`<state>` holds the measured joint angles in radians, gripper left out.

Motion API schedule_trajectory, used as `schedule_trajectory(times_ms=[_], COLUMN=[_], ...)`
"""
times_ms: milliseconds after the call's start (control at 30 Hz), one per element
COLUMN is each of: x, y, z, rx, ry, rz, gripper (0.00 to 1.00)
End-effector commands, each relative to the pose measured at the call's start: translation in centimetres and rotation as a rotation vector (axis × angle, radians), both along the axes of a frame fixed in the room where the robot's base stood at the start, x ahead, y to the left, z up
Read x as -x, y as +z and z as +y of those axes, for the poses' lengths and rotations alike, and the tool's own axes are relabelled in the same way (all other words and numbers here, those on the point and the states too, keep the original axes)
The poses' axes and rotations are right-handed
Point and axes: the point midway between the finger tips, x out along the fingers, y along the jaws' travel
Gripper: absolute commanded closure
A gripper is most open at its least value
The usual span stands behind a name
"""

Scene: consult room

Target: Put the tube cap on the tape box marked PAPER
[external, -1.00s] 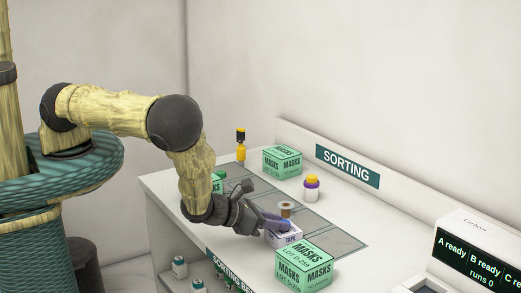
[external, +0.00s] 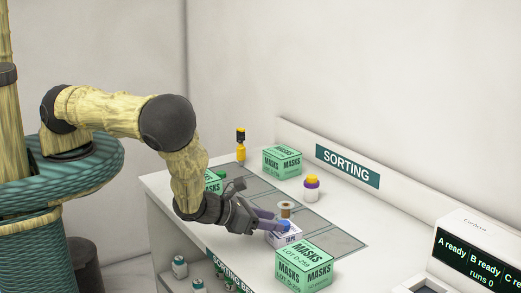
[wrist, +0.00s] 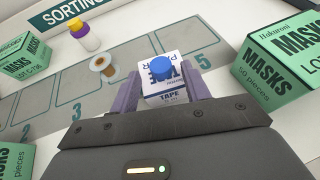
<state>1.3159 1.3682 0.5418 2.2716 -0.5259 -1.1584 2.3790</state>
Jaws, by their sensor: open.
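The blue tube cap (wrist: 162,68) rests on top of the white tape box (wrist: 165,98), which reads PAPER and TAPE in the wrist view. In the external view the cap (external: 283,225) shows on the box (external: 286,239). My gripper (wrist: 160,74) is open, with one purple finger on each side of the cap and a gap to it. In the external view my gripper (external: 270,221) is low at the left side of the box. The lower part of the box is hidden behind the gripper body in the wrist view.
A green masks box (external: 305,264) stands close in front of the tape box. A brown tape roll (external: 286,209) is just behind it. A white and purple bottle with a yellow cap (external: 312,189) and another masks box (external: 282,161) stand farther back. Grey numbered mat squares (external: 335,238) lie partly free.

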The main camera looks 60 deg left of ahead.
Motion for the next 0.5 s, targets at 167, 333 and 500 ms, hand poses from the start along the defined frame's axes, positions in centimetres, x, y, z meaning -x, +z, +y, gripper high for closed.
schedule_trajectory(times_ms=[167, 333, 500], x=[2.9, 5.7, 8.1], y=[1.0, 2.2, 3.7], z=[0.6, 1.2, 1.9], rx=[0.0, 0.0, -0.002], ry=[-0.002, -0.003, -0.003], rz=[0.0, 0.0, 0.0], gripper=[0.53, 0.53, 0.53])
